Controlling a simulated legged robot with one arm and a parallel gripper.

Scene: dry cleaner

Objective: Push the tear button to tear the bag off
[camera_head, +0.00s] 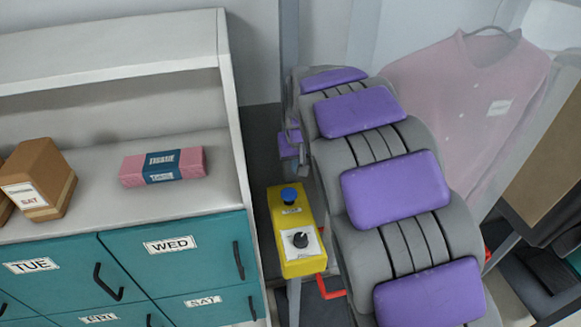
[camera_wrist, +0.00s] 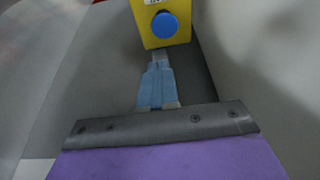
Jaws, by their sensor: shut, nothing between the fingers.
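A yellow control box (camera_head: 278,223) stands on a post at the middle. It carries a round blue button (camera_head: 289,195) near its far end and a black knob (camera_head: 300,240) on a white plate; the labels are too small to read. The blue button also shows in the wrist view (camera_wrist: 164,24), at the top. My gripper (camera_wrist: 160,60) is shut and empty, its light blue fingers pointing at the yellow box just short of the button; contact is not visible. A pink garment (camera_head: 455,85) hangs under clear plastic at the right.
A white shelf unit (camera_head: 100,215) with teal day-labelled drawers (camera_head: 180,255) stands left, close to the box. A pink package (camera_head: 163,167) and a brown box (camera_head: 38,180) lie on it. A red part (camera_head: 328,288) sticks out below the control box.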

